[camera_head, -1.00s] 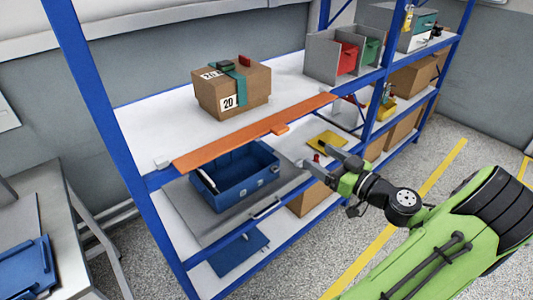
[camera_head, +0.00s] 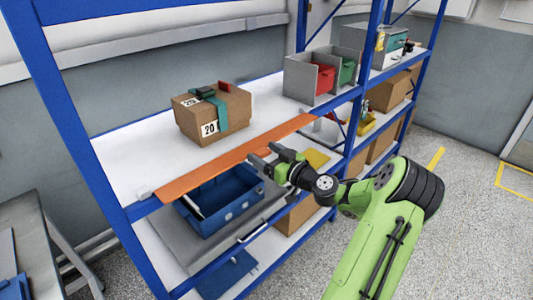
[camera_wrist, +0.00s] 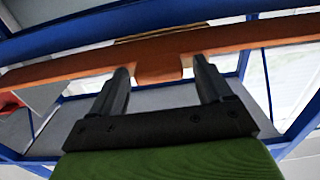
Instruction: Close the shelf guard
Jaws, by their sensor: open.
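The shelf guard is a long flat orange bar (camera_head: 205,175) along the front of the upper shelf. In the wrist view the orange bar (camera_wrist: 60,72) crosses the picture, with a short orange tab (camera_wrist: 158,72) sticking out from its middle. My gripper (camera_head: 264,155) is at the bar's front side, near its middle. In the wrist view my gripper (camera_wrist: 161,70) is open, with one finger on each side of the tab. Visible gaps separate the fingers from the tab. In the head view my gripper hides the tab.
A cardboard box (camera_head: 218,115) marked 20 stands on the upper shelf (camera_head: 125,160) behind the bar. A blue bin (camera_head: 225,205) sits below it. Blue uprights (camera_head: 75,130) frame the rack. A bin divider (camera_head: 298,78) stands to the right.

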